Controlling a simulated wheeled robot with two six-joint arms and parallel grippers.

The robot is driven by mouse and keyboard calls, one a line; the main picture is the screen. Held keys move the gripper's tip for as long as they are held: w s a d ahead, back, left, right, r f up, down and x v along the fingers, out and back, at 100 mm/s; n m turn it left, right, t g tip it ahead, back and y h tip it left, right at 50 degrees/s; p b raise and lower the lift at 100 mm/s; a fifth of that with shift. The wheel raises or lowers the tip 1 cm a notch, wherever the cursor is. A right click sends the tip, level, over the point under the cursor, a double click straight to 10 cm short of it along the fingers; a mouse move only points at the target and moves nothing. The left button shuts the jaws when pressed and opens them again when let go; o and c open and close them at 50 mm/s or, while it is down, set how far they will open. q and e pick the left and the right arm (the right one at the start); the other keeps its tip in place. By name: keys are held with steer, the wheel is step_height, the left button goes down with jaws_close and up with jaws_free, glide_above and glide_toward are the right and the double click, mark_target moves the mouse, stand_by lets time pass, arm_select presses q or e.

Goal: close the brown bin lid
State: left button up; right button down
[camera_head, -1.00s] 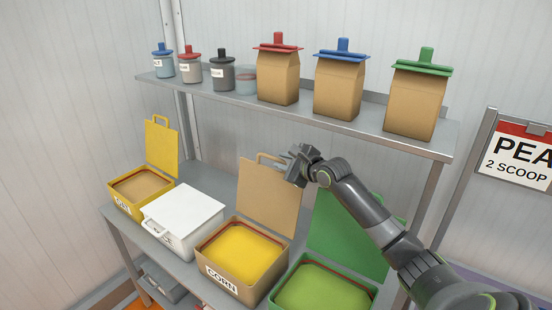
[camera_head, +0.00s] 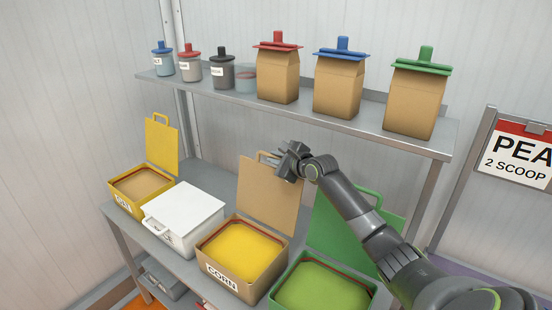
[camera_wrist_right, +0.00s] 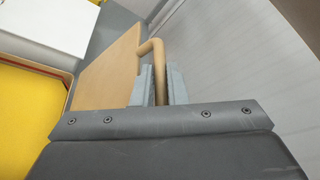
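The brown bin (camera_head: 238,275), labelled CORN and full of yellow contents, stands on the lower shelf. Its brown lid (camera_head: 268,200) stands open, upright at the back of the bin. The lid also shows in the right wrist view (camera_wrist_right: 108,72). My right gripper (camera_head: 284,164) is at the top edge of the lid. In the right wrist view its two fingers (camera_wrist_right: 160,88) are close together on either side of the lid's bent handle (camera_wrist_right: 154,48), and look shut on it. My left gripper is not in view.
A white bin (camera_head: 184,212) with its lid down stands left of the brown bin. A yellow bin (camera_head: 126,206) and a green bin (camera_head: 291,303) have upright open lids. An upper shelf (camera_head: 300,120) with bags and jars runs above.

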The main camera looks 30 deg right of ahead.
steer(key=shift+s+a+r+p, duration=0.2)
steer(key=shift+a+p, duration=0.2)
steer(key=shift+p, duration=0.3)
steer(key=s+a+f+n+t+p, duration=0.1)
steer(key=s+a+n+p, duration=0.1)
steer(key=a+p, duration=0.2)
steer(key=s+a+f+n+t+h+p, duration=0.1)
steer(key=s+a+n+p, duration=0.2)
steer(key=a, duration=0.6)
steer(key=shift+s+h+p, duration=0.2)
steer(key=shift+h+p, duration=0.1)
steer(key=shift+p, duration=0.05)
steer(key=c, duration=1.7)
jaws_free()
